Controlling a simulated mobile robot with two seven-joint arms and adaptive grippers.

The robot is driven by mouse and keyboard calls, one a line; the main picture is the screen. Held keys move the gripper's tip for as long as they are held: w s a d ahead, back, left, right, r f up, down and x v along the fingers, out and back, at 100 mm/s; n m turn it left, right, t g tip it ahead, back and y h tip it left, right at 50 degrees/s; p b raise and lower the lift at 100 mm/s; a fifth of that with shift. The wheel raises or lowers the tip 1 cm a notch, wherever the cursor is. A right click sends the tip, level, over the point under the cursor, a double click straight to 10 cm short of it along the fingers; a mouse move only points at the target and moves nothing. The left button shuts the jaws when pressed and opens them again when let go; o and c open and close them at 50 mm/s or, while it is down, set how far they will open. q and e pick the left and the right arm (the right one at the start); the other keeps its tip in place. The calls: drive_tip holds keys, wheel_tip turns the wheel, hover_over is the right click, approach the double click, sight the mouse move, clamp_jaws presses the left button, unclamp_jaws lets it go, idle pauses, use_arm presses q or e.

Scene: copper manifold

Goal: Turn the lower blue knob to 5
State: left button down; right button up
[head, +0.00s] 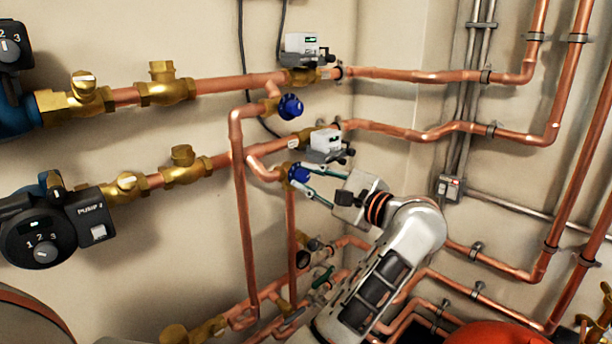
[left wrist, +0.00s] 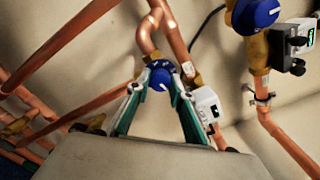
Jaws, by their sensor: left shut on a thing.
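The lower blue knob (head: 298,173) sits on a brass valve at a bend of the copper pipe. My left gripper (head: 306,185) is at this knob, its two green-edged fingers closed on its sides. In the left wrist view the knob (left wrist: 161,76) lies between the fingertips of my left gripper (left wrist: 158,84). White marks show on its face, but the numbers are too small to read. The upper blue knob (head: 290,107) is above it, clear of the gripper; it also shows in the left wrist view (left wrist: 256,12). My right gripper is not in view.
A white actuator box (head: 325,141) sits close to the right of the lower knob, and another (head: 302,43) is higher up. Copper pipes (head: 241,200) run left and below. Pumps (head: 40,235) are at the left. A red vessel (head: 497,334) is at the bottom right.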

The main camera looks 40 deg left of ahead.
use_arm(q)
drive_tip(key=shift+m, duration=0.5)
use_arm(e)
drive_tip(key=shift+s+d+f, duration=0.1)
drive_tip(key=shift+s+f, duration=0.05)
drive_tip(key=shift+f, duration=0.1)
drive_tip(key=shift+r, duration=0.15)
use_arm(q)
drive_tip(key=c, duration=1.8)
unclamp_jaws()
drive_tip(key=shift+d, duration=0.1)
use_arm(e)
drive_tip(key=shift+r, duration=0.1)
use_arm(q)
drive_tip(key=d, duration=0.8)
drive_tip(key=s+d, duration=0.1)
drive_tip(key=d, duration=0.2)
drive_tip(key=shift+d, duration=0.4)
